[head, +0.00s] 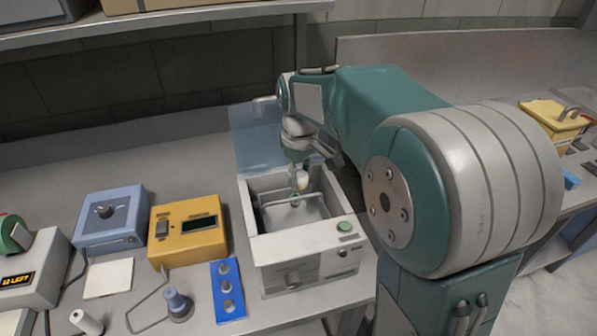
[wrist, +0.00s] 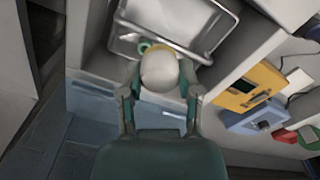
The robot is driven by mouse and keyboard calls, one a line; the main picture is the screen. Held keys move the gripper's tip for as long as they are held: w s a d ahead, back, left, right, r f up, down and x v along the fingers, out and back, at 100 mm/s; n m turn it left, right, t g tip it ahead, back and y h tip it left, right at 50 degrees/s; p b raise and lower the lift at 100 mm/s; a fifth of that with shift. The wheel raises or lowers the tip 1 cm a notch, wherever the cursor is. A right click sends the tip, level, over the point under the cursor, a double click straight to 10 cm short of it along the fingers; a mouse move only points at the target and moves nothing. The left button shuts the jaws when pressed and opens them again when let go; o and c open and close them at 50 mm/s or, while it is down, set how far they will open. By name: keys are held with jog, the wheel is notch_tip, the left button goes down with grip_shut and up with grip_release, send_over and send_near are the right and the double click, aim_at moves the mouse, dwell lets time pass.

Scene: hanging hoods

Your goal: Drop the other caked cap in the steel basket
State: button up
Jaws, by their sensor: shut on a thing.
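My gripper (head: 299,168) points down over the white bath unit on the bench. In the wrist view its fingers (wrist: 159,92) are closed on a pale rounded cap (wrist: 160,70) with a yellowish edge at its far side. The cap (head: 302,181) shows small and cream-coloured below the gripper in the head view. The steel basket (head: 310,217) sits inside the white unit, and the cap is above its opening. In the wrist view the basket (wrist: 190,17) lies beyond the cap. A green ring-like piece (wrist: 146,46) shows at the basket, partly hidden by the cap.
The white unit (head: 307,247) has a green button on its front. To its left are a blue rack (head: 228,292) with several round pieces, a yellow meter box (head: 186,247) and a blue box (head: 103,228). A clear bluish panel (head: 255,140) stands behind the unit. A shelf runs above.

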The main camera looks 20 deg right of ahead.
aim_at(299, 174)
jog(key=o, duration=0.9)
notch_tip(299, 174, up, 12)
jog(key=shift+w+f, duration=0.1)
jog(key=s+f+m+t, duration=0.2)
jog(key=s, duration=0.5)
jog(key=s+f+m+t, duration=0.1)
jog(key=s+f+m, duration=0.1)
jog(key=s, duration=0.5)
jog(key=s+f+m+t, duration=0.2)
jog(key=s+f, duration=0.1)
jog(key=s, duration=0.4)
jog(key=shift+s+f+t, duration=0.25)
jog(key=shift+f+t, duration=0.05)
